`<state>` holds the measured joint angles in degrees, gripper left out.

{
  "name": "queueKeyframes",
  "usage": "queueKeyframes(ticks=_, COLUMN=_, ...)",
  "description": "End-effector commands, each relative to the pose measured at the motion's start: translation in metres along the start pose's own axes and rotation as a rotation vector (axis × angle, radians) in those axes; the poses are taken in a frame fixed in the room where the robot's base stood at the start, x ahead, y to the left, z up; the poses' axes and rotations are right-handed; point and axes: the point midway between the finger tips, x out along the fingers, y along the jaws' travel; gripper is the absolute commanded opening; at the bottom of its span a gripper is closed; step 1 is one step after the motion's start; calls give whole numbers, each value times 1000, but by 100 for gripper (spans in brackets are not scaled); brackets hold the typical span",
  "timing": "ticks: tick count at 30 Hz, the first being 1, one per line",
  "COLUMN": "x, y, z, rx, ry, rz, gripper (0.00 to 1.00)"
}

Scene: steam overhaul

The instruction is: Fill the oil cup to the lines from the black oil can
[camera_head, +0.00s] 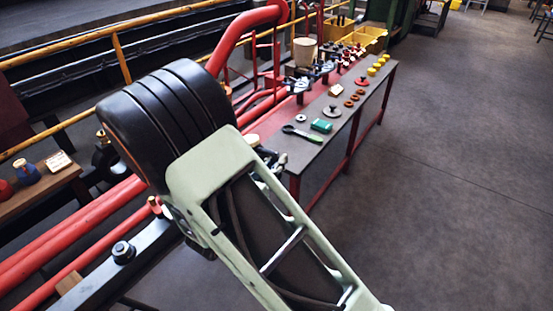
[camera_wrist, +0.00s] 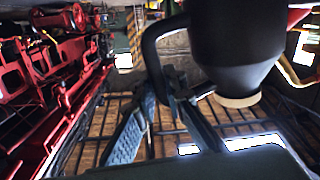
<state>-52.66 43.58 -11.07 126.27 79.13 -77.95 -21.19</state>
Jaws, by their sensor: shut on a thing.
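The black oil can (camera_wrist: 235,45) fills the upper right of the wrist view. Its body narrows downward to a tan disc, and its curved handle (camera_wrist: 150,58) is on the left. My gripper (camera_wrist: 168,100) is shut on the handle, with its two fingers reaching up from below. In the head view my arm hides the gripper, and I cannot make out the can there. A small brass-coloured fitting (camera_head: 154,203) stands by the dark bar at lower left; I cannot tell whether it is the oil cup. No fill lines are visible.
A long bench (camera_head: 335,150) holds a green box (camera_head: 321,126), rings, yellow caps and other small parts. Yellow bins (camera_head: 372,38) stand behind. Red pipes (camera_head: 70,235) and a yellow rail (camera_head: 122,60) lie left. A wooden shelf (camera_head: 50,185) carries a blue bottle (camera_head: 27,173). The floor at right is clear.

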Motion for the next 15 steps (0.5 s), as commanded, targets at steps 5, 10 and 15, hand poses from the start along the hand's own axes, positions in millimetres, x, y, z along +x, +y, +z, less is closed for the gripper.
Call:
queueKeyframes(ticks=5, x=0, y=1, z=-6, rx=-22, ry=-3, rz=1, gripper=0)
queueKeyframes(ticks=10, x=0, y=1, z=-6, rx=-21, ry=-2, rz=1, gripper=0)
queueKeyframes(ticks=15, x=0, y=1, z=-6, rx=-21, ry=-2, rz=1, gripper=0)
